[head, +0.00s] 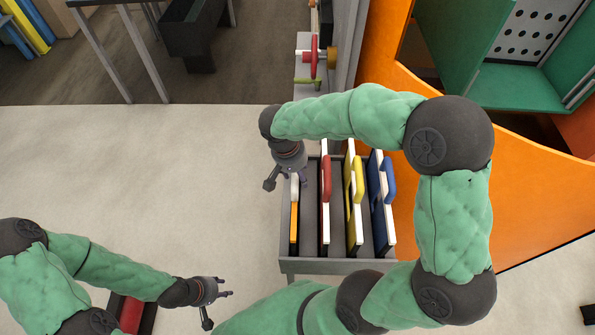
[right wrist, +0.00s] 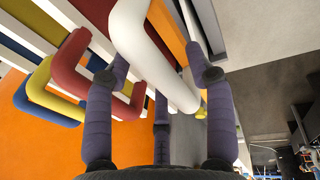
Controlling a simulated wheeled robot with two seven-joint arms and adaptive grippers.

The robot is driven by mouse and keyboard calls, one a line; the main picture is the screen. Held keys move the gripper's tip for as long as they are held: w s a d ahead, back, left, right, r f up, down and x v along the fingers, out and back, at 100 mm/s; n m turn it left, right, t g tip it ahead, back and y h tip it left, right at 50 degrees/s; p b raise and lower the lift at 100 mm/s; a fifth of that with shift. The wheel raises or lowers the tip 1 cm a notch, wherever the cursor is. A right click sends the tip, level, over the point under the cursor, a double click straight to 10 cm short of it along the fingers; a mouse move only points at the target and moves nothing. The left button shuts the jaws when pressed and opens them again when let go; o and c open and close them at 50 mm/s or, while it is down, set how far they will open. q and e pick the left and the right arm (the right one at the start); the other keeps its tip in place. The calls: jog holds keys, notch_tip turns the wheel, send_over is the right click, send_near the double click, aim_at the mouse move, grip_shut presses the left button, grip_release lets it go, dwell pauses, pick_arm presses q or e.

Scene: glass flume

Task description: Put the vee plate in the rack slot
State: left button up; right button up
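A grey rack (head: 338,267) holds several upright plates side by side. From left to right they are an orange plate with a white handle (head: 294,222), a red-handled one (head: 326,180), a yellow-handled one (head: 357,185) and a blue-handled one (head: 389,180). I cannot tell which is the vee plate. My right gripper (head: 283,183) is over the rack's left end, at the white handle (right wrist: 140,45). In the right wrist view its fingers (right wrist: 160,90) are spread around that handle, with no clear grip. My left gripper (head: 217,305) is open and empty, left of the rack.
A dark tray with a red item (head: 131,314) lies at the lower left, partly hidden by my left arm. An orange panel (head: 450,150) stands right of the rack. A narrow shelf with a red wheel (head: 314,57) lies behind it.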

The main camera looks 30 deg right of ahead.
jog(key=shift+r, duration=0.2)
jog(key=p+v, duration=0.2)
jog(key=v, duration=1)
jog(key=shift+f, duration=0.15)
